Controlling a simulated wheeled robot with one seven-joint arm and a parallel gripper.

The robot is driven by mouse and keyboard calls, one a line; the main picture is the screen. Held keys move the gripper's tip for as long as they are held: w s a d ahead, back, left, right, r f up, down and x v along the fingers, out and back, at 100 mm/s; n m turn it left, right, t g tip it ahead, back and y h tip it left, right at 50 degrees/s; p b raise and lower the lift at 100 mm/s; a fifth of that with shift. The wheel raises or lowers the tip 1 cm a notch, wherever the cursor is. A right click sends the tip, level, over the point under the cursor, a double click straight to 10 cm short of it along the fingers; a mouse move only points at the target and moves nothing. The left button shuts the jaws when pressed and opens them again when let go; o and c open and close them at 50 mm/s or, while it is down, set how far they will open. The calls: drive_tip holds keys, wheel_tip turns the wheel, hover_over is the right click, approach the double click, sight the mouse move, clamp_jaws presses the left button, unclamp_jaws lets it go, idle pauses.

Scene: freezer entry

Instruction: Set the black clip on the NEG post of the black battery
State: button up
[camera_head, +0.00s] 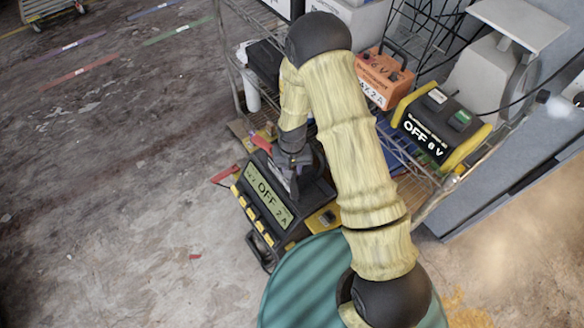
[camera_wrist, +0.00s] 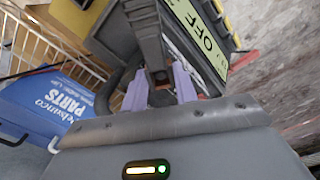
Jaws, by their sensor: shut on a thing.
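My gripper (camera_wrist: 159,88) is shut, its two lilac pads on a dark, narrow thing that looks like the black clip (camera_wrist: 148,36). In the head view my gripper (camera_head: 291,168) is low over the black charger (camera_head: 240,188) with an "OFF 2 A" display, partly hidden by my arm. The charger's "OFF" display (camera_wrist: 196,27) also shows in the wrist view, just beyond the clip. I cannot make out the black battery or its NEG post. A small red piece (camera_head: 262,143) lies just left of my gripper; I cannot tell what it is.
A teal drum (camera_head: 300,295) stands at the front. A wire rack holds an orange charger (camera_head: 385,80) and a black-yellow "OFF 6 V" charger (camera_head: 436,135). A blue PARTS case (camera_wrist: 45,108) is left in the wrist view. The floor at left is mostly clear.

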drive_tip(key=shift+f, duration=0.3)
drive_tip(key=o, duration=1.1)
drive_tip(key=shift+r, duration=0.1)
wheel_tip(320, 180, up, 17)
drive_tip(key=shift+r+b, duration=0.1)
drive_tip(key=shift+b, duration=0.35)
